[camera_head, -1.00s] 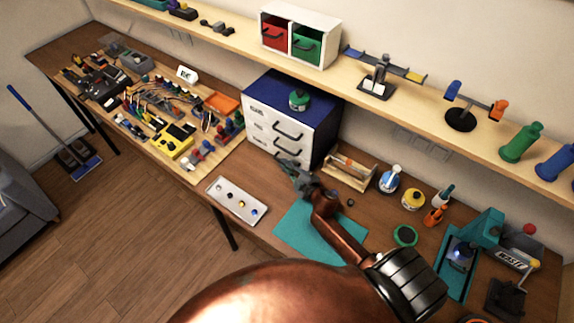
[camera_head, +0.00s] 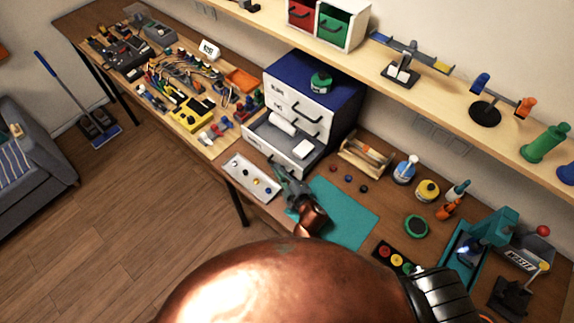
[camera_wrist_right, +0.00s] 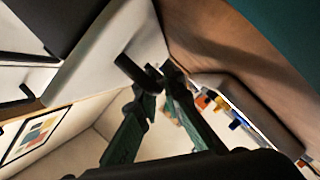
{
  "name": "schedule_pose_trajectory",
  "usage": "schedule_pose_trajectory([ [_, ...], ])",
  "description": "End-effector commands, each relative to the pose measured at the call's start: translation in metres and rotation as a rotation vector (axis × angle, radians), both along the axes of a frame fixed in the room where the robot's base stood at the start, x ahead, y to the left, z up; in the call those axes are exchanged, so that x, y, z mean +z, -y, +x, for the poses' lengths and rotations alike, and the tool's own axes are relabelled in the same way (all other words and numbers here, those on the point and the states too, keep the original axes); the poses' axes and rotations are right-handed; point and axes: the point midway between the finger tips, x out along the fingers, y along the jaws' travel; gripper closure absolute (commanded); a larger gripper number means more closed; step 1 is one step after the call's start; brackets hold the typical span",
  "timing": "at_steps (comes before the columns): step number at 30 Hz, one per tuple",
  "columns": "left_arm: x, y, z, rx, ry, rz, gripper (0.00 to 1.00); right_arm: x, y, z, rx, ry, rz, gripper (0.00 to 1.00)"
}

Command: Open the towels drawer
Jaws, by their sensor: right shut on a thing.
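The drawer cabinet (camera_head: 343,98) has a dark blue body and white drawer fronts. Its bottom drawer (camera_head: 266,155) is pulled out, and white folded or rolled cloths (camera_head: 283,123) show inside. The upper drawers are closed; their labels are too small to read. My right gripper (camera_head: 278,168) is at the front of the open drawer. In the right wrist view my right gripper (camera_wrist_right: 160,82) has its fingertips shut around the dark drawer handle (camera_wrist_right: 135,72), in front of the white drawer front (camera_wrist_right: 105,50). My left gripper is out of view.
A white tray (camera_head: 237,164) with small round parts lies left of my gripper. A teal mat (camera_head: 345,210) lies to the right. A wooden tool box (camera_head: 365,157) stands right of the cabinet. A green round container (camera_head: 320,82) sits on top of the cabinet.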

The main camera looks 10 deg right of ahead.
Motion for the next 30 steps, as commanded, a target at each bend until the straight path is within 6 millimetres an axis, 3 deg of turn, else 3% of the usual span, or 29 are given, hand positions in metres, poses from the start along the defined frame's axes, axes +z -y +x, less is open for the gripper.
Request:
schedule_pose_trajectory([
  [11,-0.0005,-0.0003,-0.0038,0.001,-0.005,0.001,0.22,-0.0002,-0.0023,-0.0019,0.001,0.0,0.001,1.0],
  [12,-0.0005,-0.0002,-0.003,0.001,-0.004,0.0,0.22,-0.0003,-0.0021,-0.002,0.001,0.0,0.001,0.91],
  [19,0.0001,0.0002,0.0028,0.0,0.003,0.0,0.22,-0.0001,-0.0013,-0.0018,-0.001,0.001,0.001,0.75],
  [30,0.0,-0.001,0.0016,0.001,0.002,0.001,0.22,0.001,0.001,-0.0072,-0.002,0.0,0.001,0.74],
])
